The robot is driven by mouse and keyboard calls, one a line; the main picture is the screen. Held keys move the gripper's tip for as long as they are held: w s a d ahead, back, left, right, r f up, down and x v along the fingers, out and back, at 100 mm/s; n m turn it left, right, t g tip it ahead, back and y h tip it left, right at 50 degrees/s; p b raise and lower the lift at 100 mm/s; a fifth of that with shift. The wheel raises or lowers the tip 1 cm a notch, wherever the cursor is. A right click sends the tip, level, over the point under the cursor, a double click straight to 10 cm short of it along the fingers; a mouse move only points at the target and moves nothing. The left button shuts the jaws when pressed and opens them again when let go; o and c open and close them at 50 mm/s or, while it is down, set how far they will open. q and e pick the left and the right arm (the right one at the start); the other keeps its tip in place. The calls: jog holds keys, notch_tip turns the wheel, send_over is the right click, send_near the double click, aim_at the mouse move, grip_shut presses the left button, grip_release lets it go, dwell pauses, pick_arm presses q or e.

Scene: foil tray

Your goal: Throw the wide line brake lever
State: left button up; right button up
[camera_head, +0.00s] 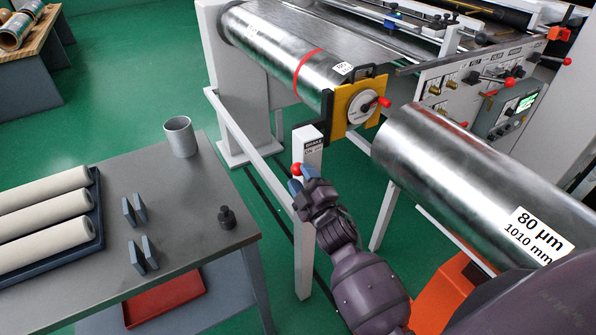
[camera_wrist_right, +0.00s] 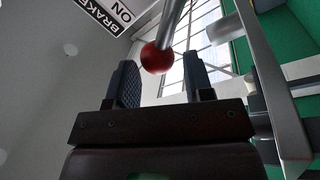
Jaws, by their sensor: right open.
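The brake lever has a red ball knob (camera_head: 297,169) on a metal rod, at a white post (camera_head: 307,148) with a BRAKE ON label (camera_head: 314,143). In the right wrist view the red knob (camera_wrist_right: 156,58) hangs between and just beyond the finger tips, with the label (camera_wrist_right: 103,14) at upper left. My right gripper (camera_head: 303,184) is at the knob in the head view. Its fingers (camera_wrist_right: 160,80) are open, one on each side of the knob's line, and I see no clear contact. My left gripper is not in view.
A foil roll (camera_head: 285,55) with a red band ends at a yellow bracket (camera_head: 355,102) behind the post. A large roll (camera_head: 450,160) lies close to the right of my arm. A grey table (camera_head: 190,210) with a metal cup (camera_head: 180,137) stands left.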

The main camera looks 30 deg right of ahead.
jog(key=s+f, duration=0.1)
jog(key=s, duration=0.7)
jog(key=shift+f, duration=0.25)
jog(key=s+d+f+m+g, duration=0.2)
jog(key=s+f+m+g, duration=0.7)
jog(key=s+f, duration=0.6)
jog(key=s+m, duration=0.2)
jog(key=s, duration=0.1)
jog(key=shift+s+d+f+h, duration=0.15)
jog(key=shift+s+f+h, duration=0.1)
jog(key=shift+f+h, duration=0.05)
